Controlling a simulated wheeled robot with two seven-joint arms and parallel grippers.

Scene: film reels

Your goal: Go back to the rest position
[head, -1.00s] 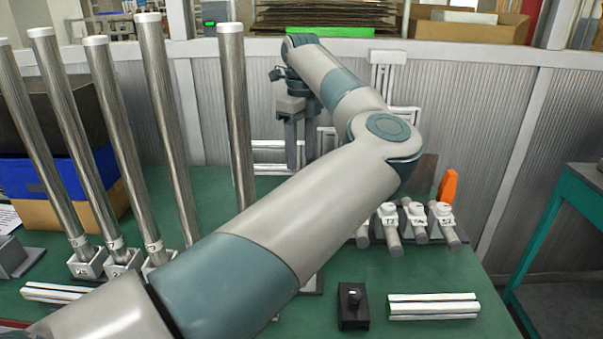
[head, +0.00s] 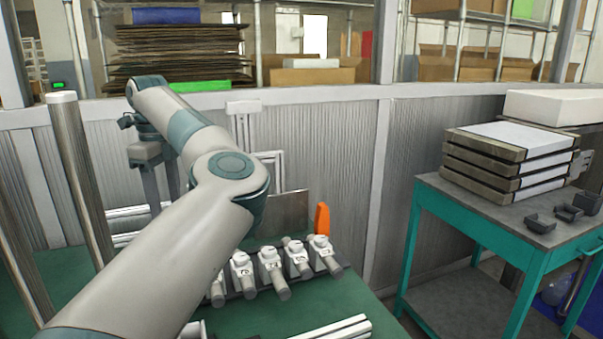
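My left arm comes in from the lower left of the head view and reaches across the green table (head: 375,300). Its gripper (head: 163,195) hangs fingers down near the grey back panel, at the upper left. Two separate fingers show with a gap between them, and I see nothing held. The fingertips are partly hidden behind my forearm. My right gripper is not in view.
Tall metal tubes (head: 82,180) stand at the left, close to my arm. A teal side table (head: 480,225) with stacked reel-like trays (head: 508,160) stands right.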

